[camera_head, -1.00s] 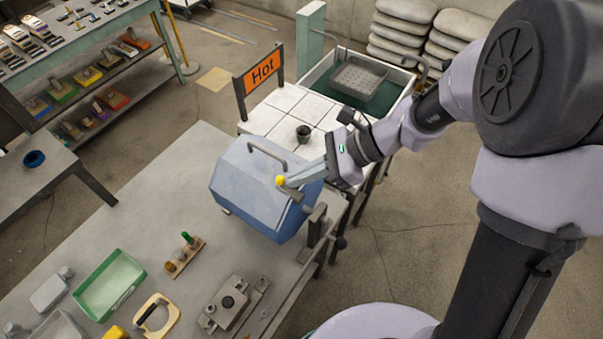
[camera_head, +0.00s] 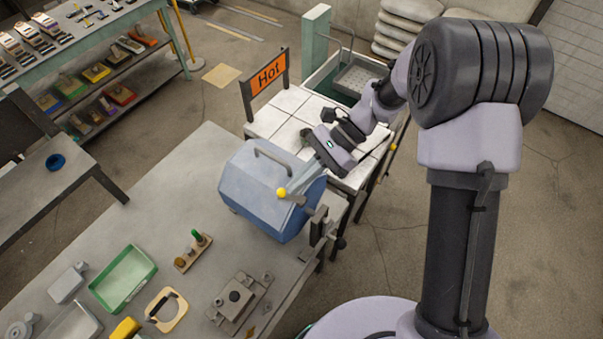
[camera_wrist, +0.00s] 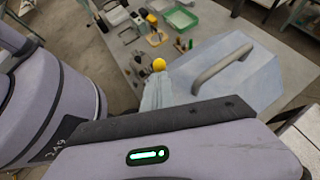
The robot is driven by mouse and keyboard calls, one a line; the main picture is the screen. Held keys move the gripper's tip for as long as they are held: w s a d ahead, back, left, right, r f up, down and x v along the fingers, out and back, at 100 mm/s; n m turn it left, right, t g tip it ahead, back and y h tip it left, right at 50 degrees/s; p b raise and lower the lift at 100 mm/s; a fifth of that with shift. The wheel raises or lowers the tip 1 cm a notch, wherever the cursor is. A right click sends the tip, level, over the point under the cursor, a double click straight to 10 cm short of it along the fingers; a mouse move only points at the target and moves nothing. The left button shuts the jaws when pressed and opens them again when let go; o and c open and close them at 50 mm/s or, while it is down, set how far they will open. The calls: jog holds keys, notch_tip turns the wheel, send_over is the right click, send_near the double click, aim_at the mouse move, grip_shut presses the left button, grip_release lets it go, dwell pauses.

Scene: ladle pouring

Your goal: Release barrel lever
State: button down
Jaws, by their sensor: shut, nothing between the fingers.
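The barrel is a blue, many-sided drum (camera_head: 243,186) lying on the grey workbench, with a bar handle on top; its upper face also shows in the wrist view (camera_wrist: 245,75). A lever with a yellow knob (camera_head: 282,193) is at the barrel's near end. The knob (camera_wrist: 159,64) shows just beyond my fingertips in the wrist view. My gripper (camera_head: 300,186) is shut and empty, its fingers pointing down-left at the knob from above right. In the wrist view the fingers (camera_wrist: 157,85) partly hide the lever; I cannot tell whether they touch it.
A tiled table (camera_head: 290,112) with an orange "Hot" sign (camera_head: 270,75) stands behind the barrel. A green tray (camera_head: 124,279), a wooden-based tool holder (camera_head: 194,252), a wooden ring tool (camera_head: 166,309) and a metal fixture (camera_head: 238,299) lie on the bench in front. Floor is clear at right.

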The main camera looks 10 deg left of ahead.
jog(key=n+g+h+p, duration=0.1)
jog(key=n+p, duration=0.1)
jog(key=n+g+h+p, duration=0.1)
jog(key=n+h, duration=0.1)
jog(key=s+a+n+g+h+p, duration=0.1)
jog(key=n+h+p, duration=0.1)
jog(key=shift+a+r+p, duration=0.1)
jog(key=shift+r+p, duration=0.05)
jog(key=shift+p, duration=0.15)
jog(key=n+h, duration=0.1)
jog(key=n+h+p, duration=0.1)
jog(key=shift+s+a+n+p, duration=0.1)
jog(key=shift+s+n+p, duration=0.2)
jog(key=shift+n, duration=0.1)
jog(key=shift+f+h, duration=0.2)
jog(key=shift+h, duration=0.2)
jog(key=shift+d, duration=0.85)
